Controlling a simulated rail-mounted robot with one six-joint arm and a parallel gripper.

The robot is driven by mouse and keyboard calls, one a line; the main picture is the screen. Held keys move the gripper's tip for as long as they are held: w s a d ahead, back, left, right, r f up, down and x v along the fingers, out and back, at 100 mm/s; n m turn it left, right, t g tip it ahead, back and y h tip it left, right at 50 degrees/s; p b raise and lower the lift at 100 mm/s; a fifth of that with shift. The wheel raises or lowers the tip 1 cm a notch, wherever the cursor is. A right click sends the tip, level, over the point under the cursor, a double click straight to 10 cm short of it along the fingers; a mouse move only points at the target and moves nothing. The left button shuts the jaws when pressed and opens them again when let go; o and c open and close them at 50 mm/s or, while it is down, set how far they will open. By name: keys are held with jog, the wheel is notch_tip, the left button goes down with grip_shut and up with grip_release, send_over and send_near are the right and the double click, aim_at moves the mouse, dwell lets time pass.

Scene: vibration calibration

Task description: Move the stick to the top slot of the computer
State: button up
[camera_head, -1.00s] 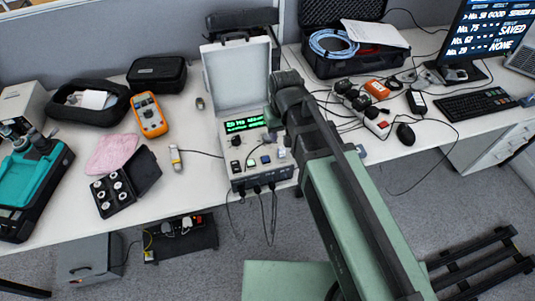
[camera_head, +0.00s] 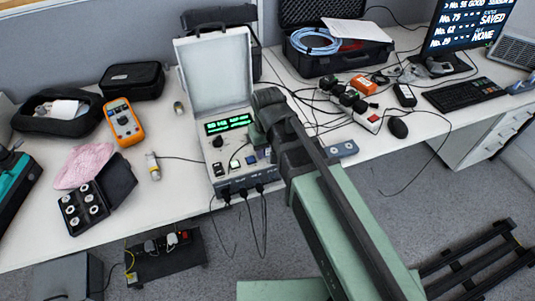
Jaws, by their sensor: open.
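A small pale stick-like object (camera_head: 179,108) lies on the white desk, between the orange multimeter and the open calibrator case; it is too small to identify surely as the stick. A grey vented box (camera_head: 514,52) at the right edge, beside the monitor, looks like the computer; it is cut off by the frame and no slot can be made out. My gripper (camera_head: 258,136) is open, in front of the calibrator's panel, right of the stick-like object and far left of the grey box. Its fingertips are largely hidden by my arm, and nothing shows held.
The calibrator (camera_head: 229,150) has a raised lid and hanging cables. A multimeter (camera_head: 123,122), black case (camera_head: 132,80), sensor (camera_head: 153,166) and pink cloth (camera_head: 84,163) lie left. Right are a power strip (camera_head: 369,120), keyboard (camera_head: 460,95), mouse (camera_head: 398,128) and monitor (camera_head: 478,28).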

grip_shut()
jog(key=shift+r, duration=0.15)
jog(key=shift+r+p, duration=0.75)
jog(key=shift+p, duration=0.1)
dwell(0.8)
notch_tip(320, 180, up, 3)
jog(key=p, duration=0.3)
jog(key=shift+r, duration=0.2)
